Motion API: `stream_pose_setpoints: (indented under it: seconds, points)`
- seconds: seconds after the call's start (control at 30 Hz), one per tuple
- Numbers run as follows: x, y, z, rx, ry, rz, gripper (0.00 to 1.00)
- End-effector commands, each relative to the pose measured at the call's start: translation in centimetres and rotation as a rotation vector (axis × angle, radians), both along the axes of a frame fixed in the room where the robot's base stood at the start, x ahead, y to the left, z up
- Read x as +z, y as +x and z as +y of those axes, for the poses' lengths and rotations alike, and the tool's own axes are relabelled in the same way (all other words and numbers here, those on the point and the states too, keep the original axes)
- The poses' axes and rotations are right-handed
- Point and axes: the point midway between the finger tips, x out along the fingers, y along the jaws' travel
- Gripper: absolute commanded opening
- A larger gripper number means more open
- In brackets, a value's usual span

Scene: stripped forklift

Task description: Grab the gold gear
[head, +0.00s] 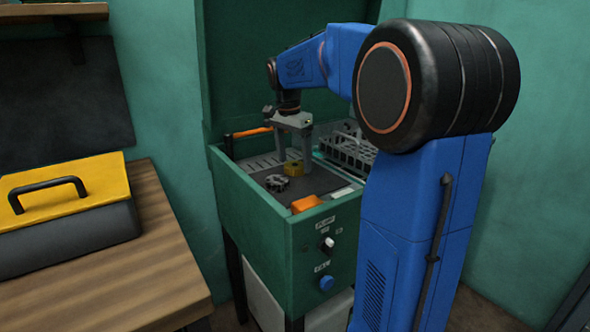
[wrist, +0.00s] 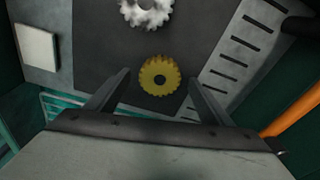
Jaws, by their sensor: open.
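The gold gear (wrist: 159,76) lies flat on a dark mat (wrist: 100,50) inside the green workbench tub (head: 262,217). In the head view the gold gear (head: 293,168) shows between and below the fingers of my gripper (head: 293,155). In the wrist view my gripper (wrist: 160,85) is open, one finger to each side of the gold gear. Nothing is between the fingers that visibly touches them. The height of the fingertips above the mat is hard to tell.
A silver gear (wrist: 146,10) lies on the mat near the gold one; it also shows in the head view (head: 277,183). A slotted metal strip (wrist: 237,55), an orange-handled item (wrist: 290,117), a pale square block (wrist: 37,47) and a wire rack (head: 347,150) are around it.

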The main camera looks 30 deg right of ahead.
Motion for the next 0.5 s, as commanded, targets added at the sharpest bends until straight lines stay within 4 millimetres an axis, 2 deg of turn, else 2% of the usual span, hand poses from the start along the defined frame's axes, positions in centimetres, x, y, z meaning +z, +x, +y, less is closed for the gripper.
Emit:
stream_pose_setpoints:
  seconds: [0.1, 0.33, 0.37, 0.5]
  points:
    - [-0.8, -0.02, -0.1, 0.0, 0.0, 0.001, 0.74]
    - [-0.92, 0.01, -0.12, 0.0, 0.0, 0.0, 0.74]
    - [-0.92, 0.01, -0.12, 0.0, 0.0, 0.0, 0.72]
    - [-0.91, 0.01, -0.12, 0.0, 0.0, 0.0, 0.39]
